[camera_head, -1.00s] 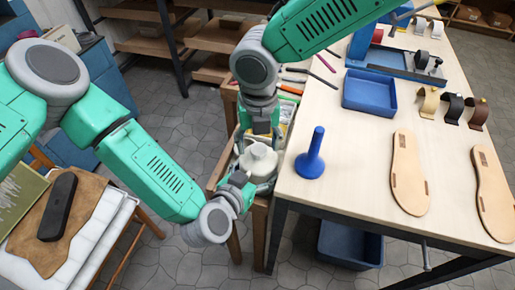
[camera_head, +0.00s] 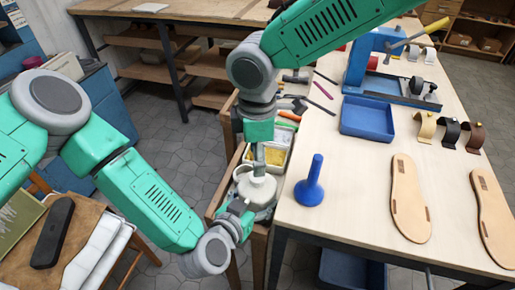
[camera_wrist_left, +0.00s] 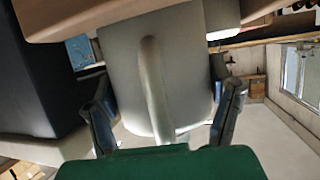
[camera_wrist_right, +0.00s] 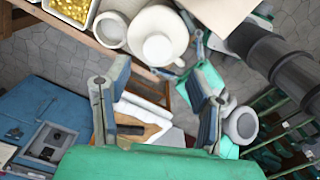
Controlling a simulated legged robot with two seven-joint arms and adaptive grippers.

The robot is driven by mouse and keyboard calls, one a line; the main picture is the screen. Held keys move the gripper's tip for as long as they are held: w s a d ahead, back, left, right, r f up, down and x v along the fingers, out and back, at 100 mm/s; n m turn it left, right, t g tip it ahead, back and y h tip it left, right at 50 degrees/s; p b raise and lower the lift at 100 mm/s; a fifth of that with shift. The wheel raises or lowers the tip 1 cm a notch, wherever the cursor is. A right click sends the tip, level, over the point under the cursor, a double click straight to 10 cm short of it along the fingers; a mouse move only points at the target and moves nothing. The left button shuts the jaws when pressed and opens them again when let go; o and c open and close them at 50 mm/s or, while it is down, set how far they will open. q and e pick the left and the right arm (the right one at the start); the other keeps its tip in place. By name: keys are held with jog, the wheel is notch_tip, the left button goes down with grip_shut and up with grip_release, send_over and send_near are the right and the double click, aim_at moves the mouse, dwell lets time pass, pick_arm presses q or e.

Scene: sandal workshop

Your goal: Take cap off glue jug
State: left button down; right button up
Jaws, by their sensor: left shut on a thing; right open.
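The glue jug (camera_head: 262,194) is off-white and stands upright in the wooden tray at the table's left edge. It also shows in the left wrist view (camera_wrist_left: 165,75), with its curved handle facing the camera. The round white cap (camera_wrist_right: 158,48) sits at the centre of its top in the right wrist view. My left gripper (camera_head: 240,206) is shut on the jug, its fingers on either side of the body (camera_wrist_left: 165,125). My right gripper (camera_head: 259,165) is open above the jug in the head view. Nothing is between its fingers (camera_wrist_right: 155,100); the jug lies beyond them.
A container of yellow bits (camera_head: 268,155) is behind the jug. A blue funnel-shaped piece (camera_head: 310,185) stands on the table right of it. A blue bin (camera_head: 367,119), sandal soles (camera_head: 408,198) and straps (camera_head: 450,131) lie farther right. Hand tools lie near the table's left edge.

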jog(key=m, duration=0.4)
jog(key=shift+w+r+m, duration=0.1)
jog(key=shift+r+m, duration=0.2)
jog(key=m, duration=0.4)
jog(key=shift+w+r, duration=0.1)
jog(key=shift+r, duration=0.1)
jog(key=shift+m, duration=0.3)
jog(key=shift+f, duration=3.95)
grip_shut()
jog(key=shift+n, duration=0.6)
pick_arm(q)
jog(key=shift+w+a, duration=0.1)
pick_arm(e)
jog(key=shift+s+r, duration=0.15)
jog(key=shift+s, duration=0.1)
jog(key=shift+r, duration=0.15)
